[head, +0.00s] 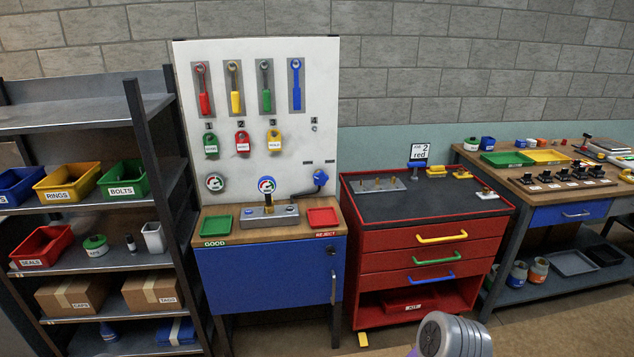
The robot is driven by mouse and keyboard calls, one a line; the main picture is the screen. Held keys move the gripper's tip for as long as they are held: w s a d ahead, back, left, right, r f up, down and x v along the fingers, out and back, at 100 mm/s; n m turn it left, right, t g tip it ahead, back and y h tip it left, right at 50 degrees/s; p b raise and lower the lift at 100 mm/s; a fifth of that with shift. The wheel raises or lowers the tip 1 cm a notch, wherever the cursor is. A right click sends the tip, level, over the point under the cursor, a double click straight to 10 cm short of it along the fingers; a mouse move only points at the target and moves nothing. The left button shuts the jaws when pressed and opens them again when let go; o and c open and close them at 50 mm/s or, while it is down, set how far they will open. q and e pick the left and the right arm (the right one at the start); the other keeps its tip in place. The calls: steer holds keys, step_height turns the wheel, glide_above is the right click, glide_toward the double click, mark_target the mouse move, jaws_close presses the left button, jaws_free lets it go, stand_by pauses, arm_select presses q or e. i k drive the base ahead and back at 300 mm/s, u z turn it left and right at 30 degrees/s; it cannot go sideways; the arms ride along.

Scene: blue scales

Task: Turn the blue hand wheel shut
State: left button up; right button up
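A small blue fitting (320,178), which looks like the blue hand wheel, is mounted low on the right side of the white panel (325,90). It is too small in the head view to tell how far it is turned. A round gauge (266,185) with a coloured dial is left of it, and another gauge (215,182) is farther left. Neither of my grippers shows. Only a grey rounded part of my own body is at the bottom edge, right of the middle.
Below the panel, a blue cabinet bench (270,265) carries a green tray (216,225), a red tray (322,217) and a grey fixture. A red drawer cabinet (372,240) stands right, a shelf rack (110,205) left. Open floor lies in front.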

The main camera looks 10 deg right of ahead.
mark_target(320, 177)
steer(key=u, duration=0.2)
steer(key=i, duration=1.1)
steer(key=z, duration=0.25)
